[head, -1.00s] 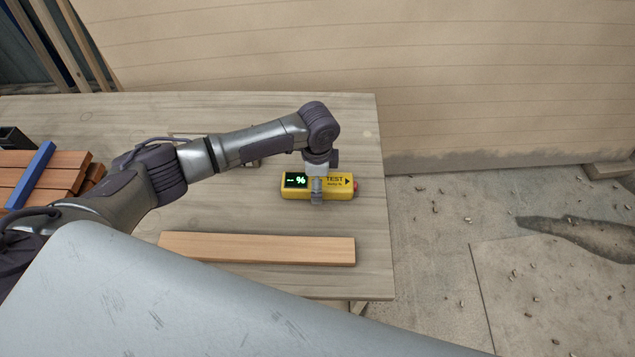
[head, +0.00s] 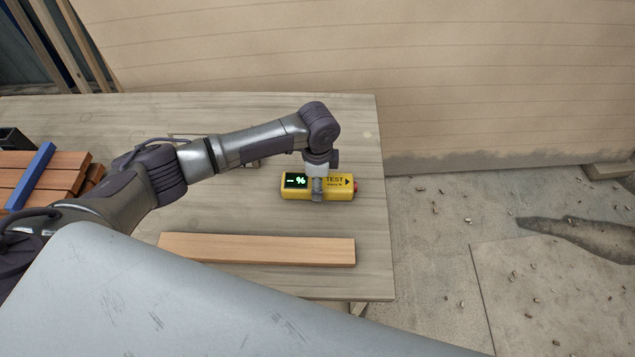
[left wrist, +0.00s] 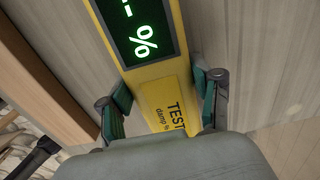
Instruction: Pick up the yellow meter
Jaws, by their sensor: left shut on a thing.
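The yellow meter (head: 338,187) lies on the wooden table, with a dark screen at its left, TEST lettering and a red end at its right. In the left wrist view the meter (left wrist: 160,90) runs between the two green-padded fingers of my left gripper (left wrist: 162,104), one on each side. The meter appears to rest on the table. My right gripper is not in view.
A wooden plank (head: 257,249) lies on the table (head: 350,120) in front of the meter. Stacked reddish boards (head: 70,160) with a blue bar (head: 32,172) lie at the left. The table's right edge is close to the meter's red end.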

